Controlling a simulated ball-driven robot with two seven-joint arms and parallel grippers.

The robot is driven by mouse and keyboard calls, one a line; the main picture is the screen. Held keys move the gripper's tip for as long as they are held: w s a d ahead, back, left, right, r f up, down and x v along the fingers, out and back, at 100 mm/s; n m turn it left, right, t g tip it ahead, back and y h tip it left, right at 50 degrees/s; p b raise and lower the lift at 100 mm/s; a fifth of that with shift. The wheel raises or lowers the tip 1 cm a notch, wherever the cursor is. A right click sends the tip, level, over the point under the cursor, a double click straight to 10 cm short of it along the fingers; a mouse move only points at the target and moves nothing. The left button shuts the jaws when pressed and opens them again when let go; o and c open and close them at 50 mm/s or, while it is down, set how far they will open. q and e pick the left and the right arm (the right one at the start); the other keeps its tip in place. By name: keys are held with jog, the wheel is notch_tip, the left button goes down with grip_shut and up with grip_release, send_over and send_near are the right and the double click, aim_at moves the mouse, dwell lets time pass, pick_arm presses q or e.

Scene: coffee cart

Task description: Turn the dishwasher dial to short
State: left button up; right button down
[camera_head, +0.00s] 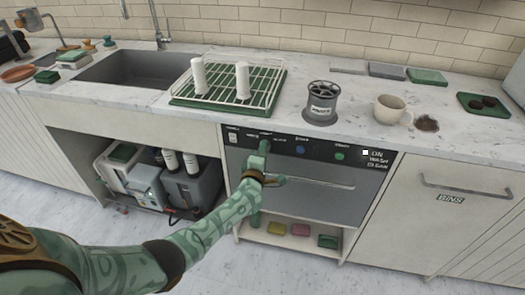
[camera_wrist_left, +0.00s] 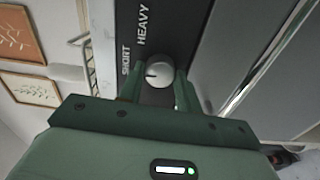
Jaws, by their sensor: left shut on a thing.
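The dishwasher (camera_head: 335,199) is under the counter, with a dark control panel (camera_head: 372,155) along its top. In the left wrist view its dial (camera_wrist_left: 158,73) is a pale round knob with a short dark mark toward its left side. The word SHORT is printed left of the dial and HEAVY above it. My left gripper (camera_head: 264,146) reaches the panel's left part and hides the dial in the head view. In the left wrist view the left gripper's fingers (camera_wrist_left: 158,88) are on either side of the dial, shut on it. My right gripper is not in view.
The dishwasher handle (camera_head: 320,182) runs just below the panel. A dish rack (camera_head: 275,88), a grey container (camera_head: 321,103) and a cup (camera_head: 390,109) stand on the counter above. Several sponges (camera_head: 300,230) lie on a shelf below. The floor in front is clear.

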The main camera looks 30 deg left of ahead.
pick_arm(q)
jog(key=shift+f+m, duration=0.1)
jog(key=shift+m, duration=0.5)
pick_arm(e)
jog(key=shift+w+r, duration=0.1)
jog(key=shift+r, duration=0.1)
pick_arm(q)
jog(key=shift+m, duration=0.3)
jog(key=o, duration=1)
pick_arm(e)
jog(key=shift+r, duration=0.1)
pick_arm(q)
jog(key=shift+s+d+p, duration=0.15)
jog(key=shift+s+p, duration=0.1)
jog(key=shift+p, duration=0.15)
jog(key=p+v, duration=0.5)
jog(key=v, duration=1.1)
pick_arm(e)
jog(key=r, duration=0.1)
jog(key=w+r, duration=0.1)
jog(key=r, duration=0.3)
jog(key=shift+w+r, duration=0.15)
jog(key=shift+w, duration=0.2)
